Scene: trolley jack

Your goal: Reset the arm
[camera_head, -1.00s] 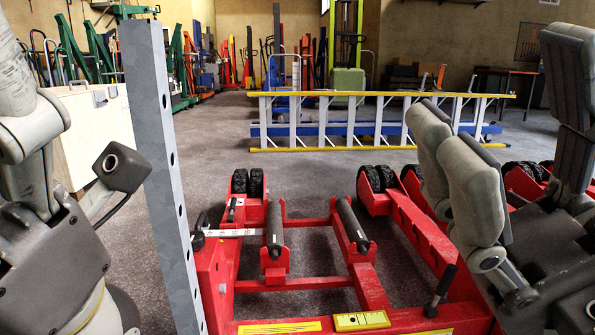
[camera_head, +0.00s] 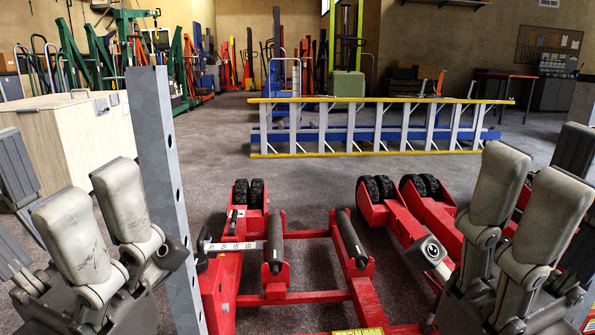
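The red trolley jack (camera_head: 358,287) lies on the floor in front of me, with black wheels and two dark rollers. My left gripper (camera_head: 62,185) is at lower left, in front of the grey perforated post (camera_head: 160,165). Its fingers are raised and spread, with nothing between them. My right gripper (camera_head: 540,150) is at lower right, over the jack's right side, also spread and empty. It hides part of the jack's right frame. I see no contact between either gripper and the jack.
A yellow-edged ladder-like rack (camera_head: 350,137) lies across the floor behind the jack. A pale wooden cabinet (camera_head: 75,145) stands at left. The grey floor between the jack and the rack is clear. Assorted coloured equipment lines the back wall.

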